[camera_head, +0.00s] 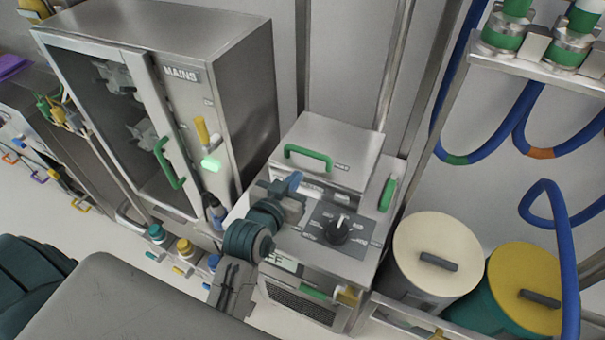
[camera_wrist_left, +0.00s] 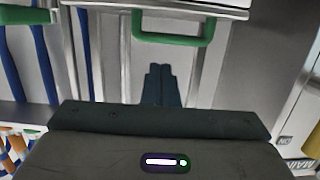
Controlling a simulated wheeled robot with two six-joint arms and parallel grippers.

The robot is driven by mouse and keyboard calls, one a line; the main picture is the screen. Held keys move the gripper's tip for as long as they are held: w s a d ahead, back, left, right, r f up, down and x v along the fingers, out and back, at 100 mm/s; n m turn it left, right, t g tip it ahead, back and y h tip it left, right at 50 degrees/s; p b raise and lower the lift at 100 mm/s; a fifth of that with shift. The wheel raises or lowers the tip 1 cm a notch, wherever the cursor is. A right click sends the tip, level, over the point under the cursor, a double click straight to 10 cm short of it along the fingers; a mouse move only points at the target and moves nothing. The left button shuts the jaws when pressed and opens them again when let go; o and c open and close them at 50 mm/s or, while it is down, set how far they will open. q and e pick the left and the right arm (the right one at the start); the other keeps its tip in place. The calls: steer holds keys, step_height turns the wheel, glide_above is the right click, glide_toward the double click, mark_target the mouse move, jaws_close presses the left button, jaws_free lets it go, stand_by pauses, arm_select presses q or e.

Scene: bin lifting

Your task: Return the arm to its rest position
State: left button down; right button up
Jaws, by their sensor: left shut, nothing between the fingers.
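My left gripper (camera_head: 294,182) is over the front part of the steel machine (camera_head: 376,222), just below its green-handled lid (camera_head: 330,140). In the left wrist view its two dark fingers (camera_wrist_left: 160,84) lie side by side, shut and empty. The green lid handle (camera_wrist_left: 166,40) shows beyond the fingertips and apart from them in that view. My left arm (camera_head: 245,240) reaches up from the bottom of the head view and hides part of the machine's front. My right gripper is in neither view.
A black dial (camera_head: 337,230) is just right of the gripper. A steel MAINS cabinet (camera_head: 235,75) with a glass door stands to the left. A cream-lidded bin (camera_head: 430,240) and a yellow-lidded bin (camera_head: 525,275) stand to the right. Blue hoses (camera_head: 575,240) hang at the right.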

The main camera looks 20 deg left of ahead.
arm_select(q)
steer(key=s+a+f+g, duration=0.2)
steer(key=s+f+g, duration=0.2)
steer(key=s, duration=0.4)
steer(key=s+a+f+g+y, duration=0.1)
steer(key=s+a+f+g, duration=0.1)
steer(key=s+f+g, duration=0.4)
steer(key=s+a+f+g, duration=0.2)
steer(key=s+f, duration=0.1)
steer(key=s, duration=0.6)
steer(key=a+f+g+b, duration=0.1)
steer(key=a+f+b, duration=0.15)
steer(key=f, duration=3.15)
steer(key=s+a+f+g+b, duration=0.1)
steer(key=s+f, duration=1.7)
steer(key=f, duration=0.1)
steer(key=shift+s+a+f, duration=0.15)
steer(key=shift+s+a, duration=0.25)
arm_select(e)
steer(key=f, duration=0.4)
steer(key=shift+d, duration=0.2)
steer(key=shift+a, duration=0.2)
